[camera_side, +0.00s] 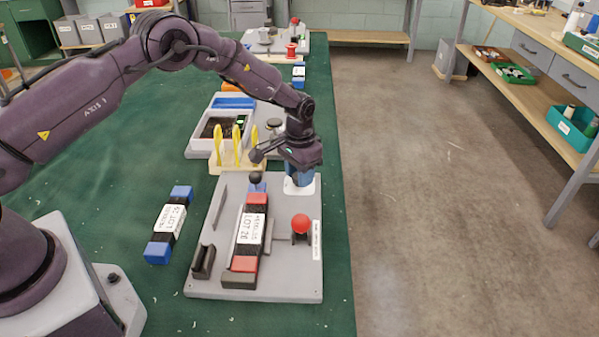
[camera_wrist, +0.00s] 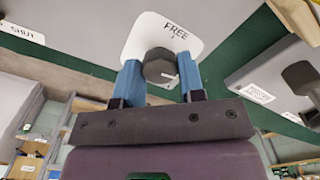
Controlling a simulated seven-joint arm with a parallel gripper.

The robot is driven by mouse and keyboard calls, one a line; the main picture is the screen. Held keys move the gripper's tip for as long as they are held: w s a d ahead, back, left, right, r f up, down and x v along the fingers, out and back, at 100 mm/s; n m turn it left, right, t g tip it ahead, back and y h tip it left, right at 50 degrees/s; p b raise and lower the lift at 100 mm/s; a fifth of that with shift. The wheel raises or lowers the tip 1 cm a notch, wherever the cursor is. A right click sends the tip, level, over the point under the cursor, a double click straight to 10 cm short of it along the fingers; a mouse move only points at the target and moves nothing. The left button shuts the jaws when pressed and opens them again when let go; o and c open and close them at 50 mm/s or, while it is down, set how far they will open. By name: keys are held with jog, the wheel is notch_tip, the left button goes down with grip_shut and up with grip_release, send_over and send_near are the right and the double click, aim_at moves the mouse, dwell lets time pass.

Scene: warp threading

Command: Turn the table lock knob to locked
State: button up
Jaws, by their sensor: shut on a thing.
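The dark table lock knob (camera_wrist: 159,66) sits on a white plate (camera_wrist: 142,32) marked FREE in the wrist view. My gripper (camera_wrist: 160,75) has its two blue fingers on either side of the knob, shut on it. In the side view my gripper (camera_side: 299,176) points down at the far right corner of the grey board, over the white plate (camera_side: 299,189). The knob is hidden there by the fingers. Only the word FREE can be read on the plate; the knob's pointing direction cannot be told.
The grey board (camera_side: 200,288) carries a red-and-black block labelled LOT 26 (camera_side: 250,232), a red ball knob (camera_side: 300,223) and a dark ball knob (camera_side: 255,177). A stand with yellow upright pieces (camera_side: 237,148) is behind. A blue-ended block (camera_side: 168,224) lies left.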

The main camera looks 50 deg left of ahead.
jog(key=shift+m, duration=0.5)
dwell(0.3)
jog(key=o, duration=0.9)
jog(key=shift+r, duration=0.1)
notch_tip(320, 180, up, 13)
jog(key=shift+f, duration=0.1)
